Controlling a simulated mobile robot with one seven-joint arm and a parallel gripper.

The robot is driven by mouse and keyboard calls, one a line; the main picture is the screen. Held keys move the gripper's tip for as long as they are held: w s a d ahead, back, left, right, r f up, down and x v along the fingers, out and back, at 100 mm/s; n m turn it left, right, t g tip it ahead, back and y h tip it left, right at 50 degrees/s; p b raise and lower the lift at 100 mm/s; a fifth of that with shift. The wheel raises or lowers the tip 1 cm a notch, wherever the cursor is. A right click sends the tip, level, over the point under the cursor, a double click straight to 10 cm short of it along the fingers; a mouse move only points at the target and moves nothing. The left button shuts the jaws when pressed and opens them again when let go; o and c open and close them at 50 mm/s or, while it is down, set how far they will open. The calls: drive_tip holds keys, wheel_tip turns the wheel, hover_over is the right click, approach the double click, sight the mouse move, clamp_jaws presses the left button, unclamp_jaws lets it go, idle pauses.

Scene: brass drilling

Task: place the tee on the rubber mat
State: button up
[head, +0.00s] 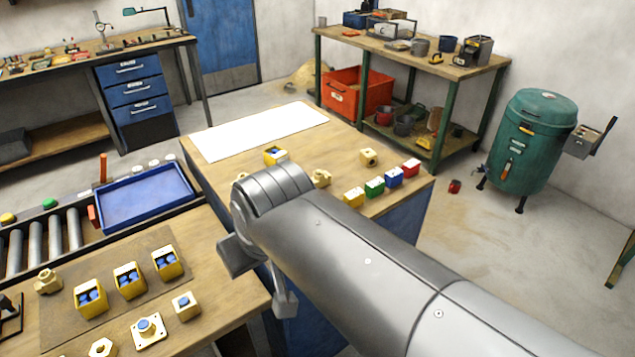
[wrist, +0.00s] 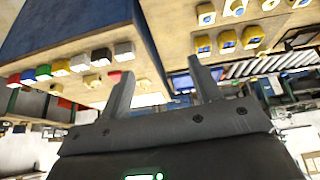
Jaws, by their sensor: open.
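Several brass fittings are in the head view, and I cannot tell for sure which is the tee. One knobbly brass fitting (head: 48,281) lies at the left of the near bench. Two more brass pieces, one (head: 369,157) standing clear and one (head: 321,178) partly behind my arm, are on the middle table. My gripper (head: 257,290) is open and empty, over the gap between bench and middle table. Its spread fingers (wrist: 160,78) show in the wrist view.
A white sheet (head: 255,131) covers the back of the middle table. Yellow, green, blue and red blocks (head: 375,187) line its front edge. A blue tray (head: 147,197) sits beside a roller conveyor (head: 54,237) behind the near bench.

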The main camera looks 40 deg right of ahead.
drive_tip(key=w+d+f+n+g+h, duration=0.2)
drive_tip(key=w+d+n+h, duration=0.15)
drive_tip(key=w+d, duration=0.4)
drive_tip(key=w+d+f+n+g+h, duration=0.2)
drive_tip(key=w+d+f+n, duration=0.15)
drive_tip(key=w+d, duration=0.4)
drive_tip(key=n+g+h, duration=0.1)
drive_tip(key=n+h, duration=0.7)
drive_tip(key=n, duration=0.3)
approach(324, 173)
drive_tip(key=shift+w+f, duration=0.35)
drive_tip(key=shift+w, duration=0.45)
drive_tip(key=shift+d+f, duration=0.1)
drive_tip(key=shift+d, duration=0.1)
drive_tip(key=x, duration=1)
drive_tip(key=shift+s+d+f, duration=0.15)
drive_tip(key=shift+s+d, duration=0.05)
drive_tip(key=shift+s, duration=0.05)
clamp_jaws()
